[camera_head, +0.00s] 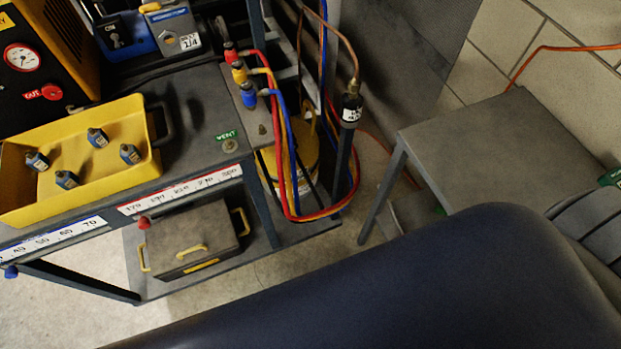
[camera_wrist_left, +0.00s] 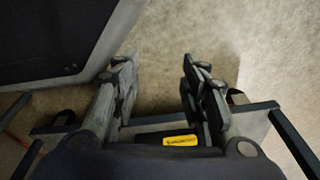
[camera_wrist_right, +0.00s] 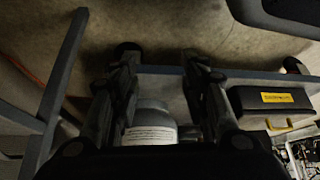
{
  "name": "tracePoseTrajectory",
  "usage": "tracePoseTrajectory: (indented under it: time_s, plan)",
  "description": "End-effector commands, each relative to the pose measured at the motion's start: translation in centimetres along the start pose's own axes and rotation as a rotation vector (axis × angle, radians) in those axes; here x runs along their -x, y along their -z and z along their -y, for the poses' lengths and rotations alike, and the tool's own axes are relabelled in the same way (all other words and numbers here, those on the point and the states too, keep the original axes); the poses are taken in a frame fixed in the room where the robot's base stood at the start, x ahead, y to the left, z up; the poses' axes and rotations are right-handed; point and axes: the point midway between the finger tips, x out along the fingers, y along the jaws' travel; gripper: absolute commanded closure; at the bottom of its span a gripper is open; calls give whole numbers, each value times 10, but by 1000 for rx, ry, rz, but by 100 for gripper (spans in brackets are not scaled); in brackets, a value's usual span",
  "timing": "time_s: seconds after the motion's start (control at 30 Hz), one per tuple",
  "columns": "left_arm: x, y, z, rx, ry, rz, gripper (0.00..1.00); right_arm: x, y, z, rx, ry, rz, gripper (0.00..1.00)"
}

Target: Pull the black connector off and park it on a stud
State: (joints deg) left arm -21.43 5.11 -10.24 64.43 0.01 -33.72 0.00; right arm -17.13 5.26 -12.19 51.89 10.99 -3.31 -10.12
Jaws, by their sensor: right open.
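Red (camera_head: 231,53), yellow (camera_head: 239,73) and blue (camera_head: 249,96) hose connectors stand in a row on the bench's right edge strip. Their hoses loop down at the right. A bare stud (camera_head: 262,129) shows below the blue one. A black cylinder with a white label (camera_head: 350,110) hangs on a copper line; I cannot tell whether it is the black connector. My left gripper (camera_wrist_left: 160,78) is open and empty over the floor in the left wrist view. My right gripper (camera_wrist_right: 160,65) is open and empty in the right wrist view. Neither gripper is clearly seen in the head view.
A yellow tray (camera_head: 75,205) with several small blue-grey fittings lies on the bench. A green VENT label (camera_head: 227,136) is near its corner. A grey table (camera_head: 490,140) stands at right. A grey case (camera_head: 190,240) is on the lower shelf. My dark arm link covers the lower right.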

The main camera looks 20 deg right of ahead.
Motion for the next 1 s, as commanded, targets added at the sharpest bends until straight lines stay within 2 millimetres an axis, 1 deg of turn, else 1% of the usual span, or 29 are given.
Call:
tracePoseTrajectory:
  time_s: [0.03, 0.07, 0.1, 0.17, 0.2, 0.27, 0.3, 0.37, 0.4, 0.47, 0.5, 0.6, 0.7, 0.83, 0.9, 1.0]
  plan:
    - [-7, 14, 2, 2, 3, -14, 60, -18, 21, 1, -1, 0, -76, 58]
    - [-4, 24, 2, 3, 4, -20, 60, -22, 38, 1, -1, -2, -123, 58]
    - [1, 36, 3, 5, 5, -29, 60, -26, 59, 0, -1, -6, -183, 58]
    - [10, 53, 4, 8, 6, -41, 60, -29, 92, -1, -2, -13, -275, 58]
    - [18, 63, 5, 10, 7, -50, 60, -30, 112, -3, -3, -19, -334, 58]
    - [30, 76, 6, 12, 8, -62, 60, -28, 143, -5, -6, -29, -424, 58]
    - [39, 85, 6, 14, 9, -70, 60, -26, 162, -6, -8, -37, -484, 58]
    - [54, 96, 7, 16, 11, -84, 60, -20, 190, -9, -14, -50, -572, 58]
    - [64, 101, 7, 17, 12, -90, 60, -15, 209, -11, -18, -60, -630, 58]
    - [81, 108, 8, 19, 14, -104, 60, -5, 234, -14, -26, -76, -715, 58]
    - [92, 111, 9, 21, 15, -111, 60, 2, 249, -16, -32, -87, -769, 58]
    - [120, 114, 10, 24, 18, -129, 60, 23, 281, -22, -51, -114, -889, 58]
    - [145, 113, 11, 26, 21, -141, 60, 43, 304, -27, -70, -139, -984, 58]
    - [168, 110, 11, 27, 23, -152, 60, 63, 322, -32, -89, -162, -1062, 58]
    - [175, 108, 11, 27, 24, -155, 60, 69, 327, -34, -93, -169, -1084, 58]
    - [179, 107, 11, 28, 25, -156, 60, 72, 332, -35, -99, -173, -1099, 58]
